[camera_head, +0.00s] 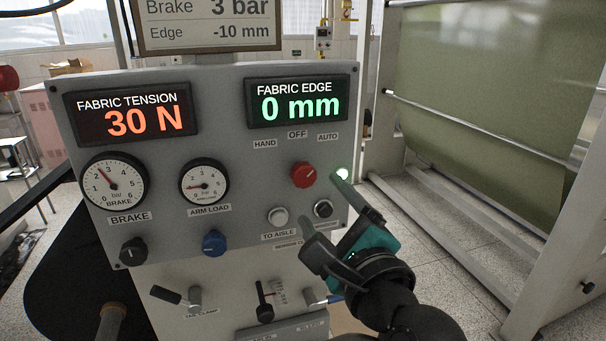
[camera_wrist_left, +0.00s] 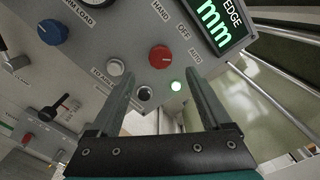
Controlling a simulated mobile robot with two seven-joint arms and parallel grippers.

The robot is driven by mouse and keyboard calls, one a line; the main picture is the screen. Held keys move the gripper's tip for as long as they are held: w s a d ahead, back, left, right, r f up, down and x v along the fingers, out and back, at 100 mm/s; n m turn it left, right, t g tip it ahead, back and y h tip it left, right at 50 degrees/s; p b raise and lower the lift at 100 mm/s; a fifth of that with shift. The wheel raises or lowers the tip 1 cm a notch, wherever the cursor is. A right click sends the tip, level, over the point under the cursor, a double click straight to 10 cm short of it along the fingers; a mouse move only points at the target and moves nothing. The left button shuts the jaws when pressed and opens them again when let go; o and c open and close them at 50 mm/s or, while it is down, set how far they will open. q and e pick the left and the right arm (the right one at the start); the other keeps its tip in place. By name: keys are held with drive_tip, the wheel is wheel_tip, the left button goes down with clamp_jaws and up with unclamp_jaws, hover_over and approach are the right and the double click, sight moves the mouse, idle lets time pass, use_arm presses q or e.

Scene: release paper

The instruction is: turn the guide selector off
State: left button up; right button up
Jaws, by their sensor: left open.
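The guide selector is a red knob (camera_head: 303,175) on the grey panel, under the labels HAND, OFF (camera_head: 298,134) and AUTO (camera_head: 328,137). Its pale mark appears to point up and right, toward AUTO. My left gripper (camera_head: 320,201) is open and empty, in front of the panel, below and right of the knob. In the left wrist view the red knob (camera_wrist_left: 160,56) shows just beyond the gap between the open fingertips (camera_wrist_left: 160,76), not between the fingers. The OFF label (camera_wrist_left: 184,32) is visible there too. My right gripper is in neither view.
A lit green lamp (camera_head: 343,173) is right of the knob. A white button (camera_head: 278,216) and a black knob (camera_head: 323,208) lie below it. A blue knob (camera_head: 214,242) is lower left. The FABRIC EDGE display (camera_head: 298,101) reads 0 mm. Green fabric (camera_head: 480,90) hangs at right.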

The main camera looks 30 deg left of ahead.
sight(305, 178)
use_arm(q)
drive_tip(key=x, duration=1)
drive_tip(key=shift+w, duration=0.15)
clamp_jaws()
